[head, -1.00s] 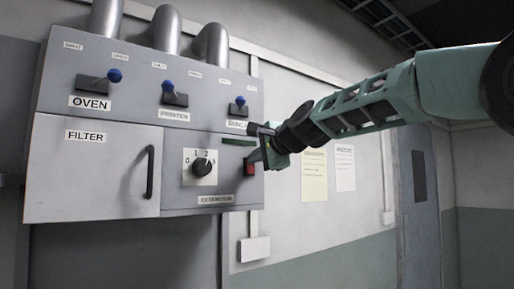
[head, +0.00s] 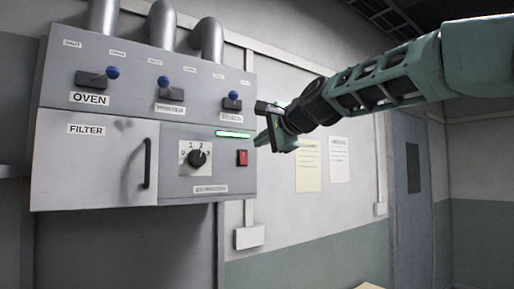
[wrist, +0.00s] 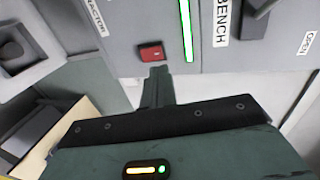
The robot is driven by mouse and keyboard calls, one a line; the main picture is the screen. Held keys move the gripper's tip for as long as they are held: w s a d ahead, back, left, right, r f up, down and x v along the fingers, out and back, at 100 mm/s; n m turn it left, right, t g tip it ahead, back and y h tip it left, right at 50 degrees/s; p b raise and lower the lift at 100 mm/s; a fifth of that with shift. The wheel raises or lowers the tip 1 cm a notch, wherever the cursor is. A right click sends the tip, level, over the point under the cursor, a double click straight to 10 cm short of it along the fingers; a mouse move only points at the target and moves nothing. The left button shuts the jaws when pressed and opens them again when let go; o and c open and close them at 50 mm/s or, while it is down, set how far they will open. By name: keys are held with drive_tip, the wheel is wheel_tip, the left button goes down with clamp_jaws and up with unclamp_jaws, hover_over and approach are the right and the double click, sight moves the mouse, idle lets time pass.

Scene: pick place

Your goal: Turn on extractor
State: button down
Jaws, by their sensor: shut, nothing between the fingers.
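The extractor panel (head: 221,188) is the lower right part of the grey wall cabinet. Its red switch (head: 242,158) also shows in the wrist view (wrist: 151,52). Above the switch, a long indicator bar (head: 233,134) glows green; it is lit in the wrist view too (wrist: 186,25). A black dial (head: 196,158) on a white numbered plate sits left of the switch. My gripper (head: 259,141) is shut and empty, just right of the switch and apart from it in the head view. In the wrist view its fingers (wrist: 158,72) point towards the switch.
Three blue-knobbed levers (head: 163,82) sit on the sloped upper face, above labels including OVEN. The FILTER door (head: 95,165) with its black handle (head: 147,163) is closed at left. Paper sheets (head: 309,165) hang on the wall to the right. The space below my arm is open.

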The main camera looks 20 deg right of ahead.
drive_tip(key=r+b+v, duration=0.1)
drive_tip(key=v, duration=0.6)
drive_tip(key=shift+r+b, duration=0.2)
drive_tip(key=shift+b, duration=0.1)
drive_tip(key=shift+w, duration=0.15)
drive_tip(key=s+a+f+n+g+b, duration=0.1)
drive_tip(key=s+a+f+n+g, duration=0.3)
drive_tip(key=f, duration=0.7)
drive_tip(key=s+a+f+n+g, duration=0.2)
drive_tip(key=s+a+f+n, duration=0.25)
drive_tip(key=f, duration=0.65)
drive_tip(key=s+a+f+n+g+b, duration=0.1)
drive_tip(key=s+a+f+n+g, duration=0.3)
drive_tip(key=f, duration=0.6)
drive_tip(key=s+d+f+n+g+h+b, duration=0.1)
drive_tip(key=s+d+f+n+g+h, duration=0.2)
drive_tip(key=s+f+n, duration=0.6)
drive_tip(key=s+f+g+h, duration=0.1)
drive_tip(key=s+f, duration=1)
drive_tip(key=s, duration=0.1)
drive_tip(key=shift+s+f+n, duration=0.25)
drive_tip(key=shift+s+n, duration=0.1)
drive_tip(key=shift+s, duration=0.05)
